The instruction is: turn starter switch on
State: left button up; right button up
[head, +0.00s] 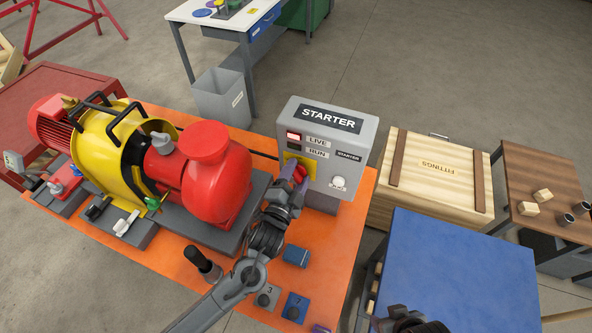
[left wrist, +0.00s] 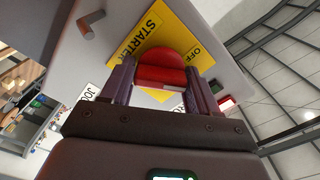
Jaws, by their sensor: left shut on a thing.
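The grey starter box (head: 333,143) stands at the right end of the orange skid top, with a STARTER sign, LIVE and RUN labels and a yellow plate. The LIVE lamp (head: 293,135) is lit red; the RUN lamp (head: 293,148) looks dark. The red starter switch (head: 300,173) is on the box's front. My left gripper (head: 290,187) is shut on this switch; in the left wrist view the fingers flank the red knob (left wrist: 161,69) over the yellow plate (left wrist: 150,38), which reads STARTER and OFF. The switch's exact angle is hard to tell. Dark parts of my right arm show at the bottom edge.
The red pump (head: 207,172) with its yellow guard (head: 107,155) stands left of the box. Numbered blocks and a blue block (head: 296,256) lie on the orange top (head: 325,260). A FITTINGS crate (head: 437,172) and a blue-topped table (head: 460,265) are to the right.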

pick_arm(q)
jog(key=m+p, duration=0.1)
jog(key=m, duration=0.2)
jog(key=shift+m+p, duration=0.3)
jog(key=shift+p, duration=0.05)
jog(key=shift+f+m+p, duration=0.15)
jog(key=shift+m+p, duration=0.5)
jog(key=shift+m, duration=0.85)
jog(key=o, duration=1)
jog(key=shift+c, duration=0.2)
jog(key=v, duration=1)
jog(key=shift+s+a, duration=0.15)
jog(key=shift+s, duration=0.2)
